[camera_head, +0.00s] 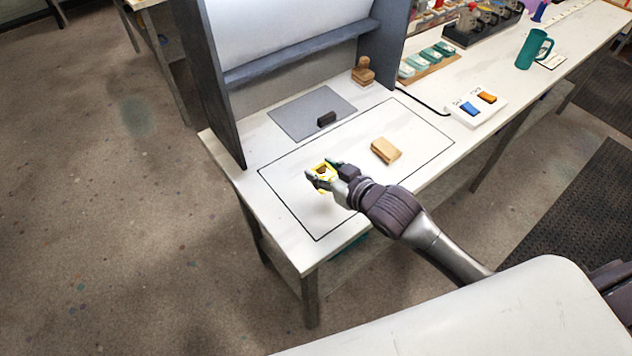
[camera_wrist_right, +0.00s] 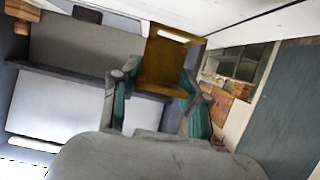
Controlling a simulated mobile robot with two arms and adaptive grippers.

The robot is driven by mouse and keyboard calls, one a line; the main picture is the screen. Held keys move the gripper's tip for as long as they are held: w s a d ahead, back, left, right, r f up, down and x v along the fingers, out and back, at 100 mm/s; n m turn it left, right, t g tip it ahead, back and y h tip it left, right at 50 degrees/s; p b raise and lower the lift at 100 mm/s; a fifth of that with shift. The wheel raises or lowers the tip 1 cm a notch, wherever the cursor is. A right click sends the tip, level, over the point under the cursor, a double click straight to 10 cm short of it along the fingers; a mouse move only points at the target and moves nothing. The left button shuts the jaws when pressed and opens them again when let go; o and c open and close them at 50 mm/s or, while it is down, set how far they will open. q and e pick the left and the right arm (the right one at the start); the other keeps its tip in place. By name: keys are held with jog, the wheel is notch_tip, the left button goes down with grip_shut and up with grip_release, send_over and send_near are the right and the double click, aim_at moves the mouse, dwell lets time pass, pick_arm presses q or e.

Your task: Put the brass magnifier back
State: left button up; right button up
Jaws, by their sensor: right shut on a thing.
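The brass magnifier (camera_head: 322,173) is a small yellow piece held in my right gripper (camera_head: 321,168). It is over the left part of the black-outlined rectangle on the white table (camera_head: 300,250); I cannot tell how high. In the right wrist view the magnifier (camera_wrist_right: 163,62) is a golden, squarish frame between the two fingers of my right gripper (camera_wrist_right: 158,95). The fingers are shut on it and hide part of its sides. My left gripper is in neither view.
A wooden block (camera_head: 385,151) lies inside the outline, right of my gripper. A grey mat (camera_head: 300,112) with a small dark block (camera_head: 326,119) lies behind. A wooden stamp (camera_head: 363,72) stands by the grey booth (camera_head: 220,90). A white tray (camera_head: 477,109) sits farther right.

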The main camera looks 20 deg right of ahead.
aim_at(322, 190)
jog(key=shift+w+a+f, duration=0.1)
jog(key=shift+a+f, duration=0.35)
jog(key=shift+a, duration=0.3)
notch_tip(322, 190, down, 3)
jog(key=shift+f+p, duration=0.15)
jog(key=shift+p, duration=0.25)
jog(key=shift+f, duration=0.35)
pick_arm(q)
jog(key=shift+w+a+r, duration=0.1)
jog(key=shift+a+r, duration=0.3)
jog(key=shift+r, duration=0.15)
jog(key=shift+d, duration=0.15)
pick_arm(e)
jog(key=shift+f, duration=0.2)
jog(key=o, duration=1.3)
jog(key=shift+c, duration=0.2)
